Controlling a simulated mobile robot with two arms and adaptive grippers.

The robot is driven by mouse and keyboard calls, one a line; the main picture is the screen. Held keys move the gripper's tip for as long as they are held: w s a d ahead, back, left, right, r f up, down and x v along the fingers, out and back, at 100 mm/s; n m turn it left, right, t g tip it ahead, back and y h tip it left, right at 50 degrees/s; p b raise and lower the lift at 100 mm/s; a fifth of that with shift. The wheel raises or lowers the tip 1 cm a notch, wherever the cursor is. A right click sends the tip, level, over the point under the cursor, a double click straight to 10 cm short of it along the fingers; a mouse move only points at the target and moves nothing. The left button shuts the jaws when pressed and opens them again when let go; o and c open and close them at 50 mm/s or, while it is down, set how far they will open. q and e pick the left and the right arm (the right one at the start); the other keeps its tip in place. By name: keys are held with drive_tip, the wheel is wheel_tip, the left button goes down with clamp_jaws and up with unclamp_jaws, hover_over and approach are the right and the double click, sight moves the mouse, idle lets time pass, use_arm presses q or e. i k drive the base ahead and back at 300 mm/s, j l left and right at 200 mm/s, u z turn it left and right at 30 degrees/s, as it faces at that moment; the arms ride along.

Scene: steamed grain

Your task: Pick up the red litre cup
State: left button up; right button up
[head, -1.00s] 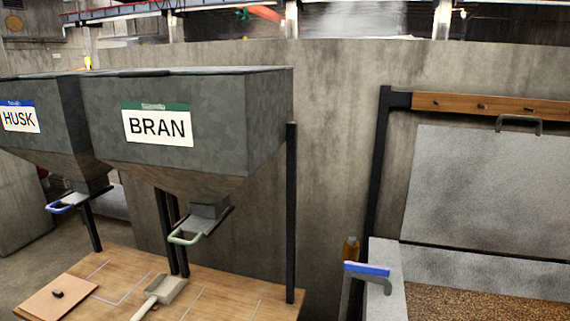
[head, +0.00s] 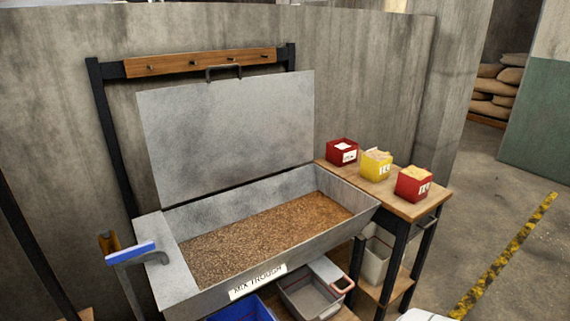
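Two red cups stand on the wooden side table (head: 395,205) to the right of the mix trough. The nearer red cup (head: 409,187) is bright red, filled with pale grain, and has a white label too small to read surely. The farther red cup (head: 333,158) is darker, with a white label and something white in its top. A yellow cup (head: 376,168) with pale contents stands between them. I cannot tell from the labels which red one is the litre cup. Neither of my grippers is in view.
The mix trough (head: 345,230) holds brown grain, its grey lid (head: 225,135) raised. A blue-handled tool (head: 130,253) is at its left end. A blue bin (head: 240,308) and grey bin (head: 310,295) sit below. Open floor (head: 470,210) lies right, with a yellow-black stripe.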

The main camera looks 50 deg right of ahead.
sight(413, 183)
drive_tip(key=z, duration=2.5)
